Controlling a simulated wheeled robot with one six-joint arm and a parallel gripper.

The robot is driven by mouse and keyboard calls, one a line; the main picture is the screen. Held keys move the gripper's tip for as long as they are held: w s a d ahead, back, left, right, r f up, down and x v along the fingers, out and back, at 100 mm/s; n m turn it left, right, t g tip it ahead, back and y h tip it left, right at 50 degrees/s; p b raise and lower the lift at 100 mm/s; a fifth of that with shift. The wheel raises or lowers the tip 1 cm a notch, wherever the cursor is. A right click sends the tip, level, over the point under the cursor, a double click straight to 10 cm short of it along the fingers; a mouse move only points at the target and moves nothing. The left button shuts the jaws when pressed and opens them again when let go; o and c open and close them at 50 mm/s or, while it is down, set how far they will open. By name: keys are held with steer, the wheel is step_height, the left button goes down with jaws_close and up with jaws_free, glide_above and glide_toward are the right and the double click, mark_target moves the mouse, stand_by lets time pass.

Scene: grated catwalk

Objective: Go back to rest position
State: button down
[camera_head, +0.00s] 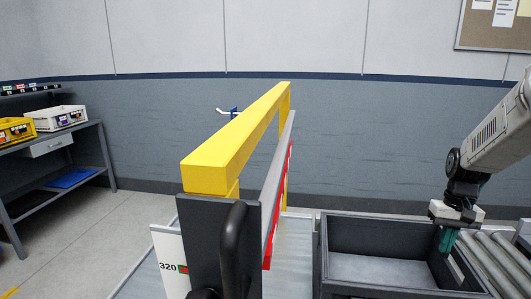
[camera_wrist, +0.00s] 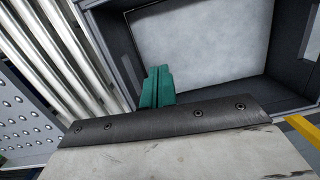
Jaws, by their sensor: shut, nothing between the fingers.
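My gripper (camera_head: 447,240) is at the right in the head view, pointing down at the right wall of a dark grey open bin (camera_head: 337,248). Its green fingers are together and empty. In the wrist view my gripper (camera_wrist: 158,84) shows at the middle, its fingers side by side before the bin's wall and pale floor (camera_wrist: 205,40). The visible part of the bin's floor is bare. I cannot tell whether the fingertips are inside the bin or just over its edge.
A yellow barrier rail (camera_head: 235,145) with a dark post (camera_head: 210,240) stands left of the bin. Rollers (camera_head: 495,262) run on the right. A workbench (camera_head: 55,150) with a white crate (camera_head: 59,118) and a yellow crate (camera_head: 17,131) stands far left. Open floor lies before it.

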steer(key=s+a+r+n+t, duration=0.1)
steer(key=s+a+r, duration=0.5)
steer(key=s+a, duration=0.5)
steer(key=s+a+r+n+t, duration=0.1)
steer(key=s+a+r+n, duration=0.1)
steer(key=s+a+r, duration=0.4)
steer(key=s+a, duration=0.4)
steer(key=s, duration=0.3)
steer(key=shift+s+a+r+t+h, duration=0.3)
steer(key=shift+s+a+r, duration=0.05)
steer(key=shift+s+a, duration=0.05)
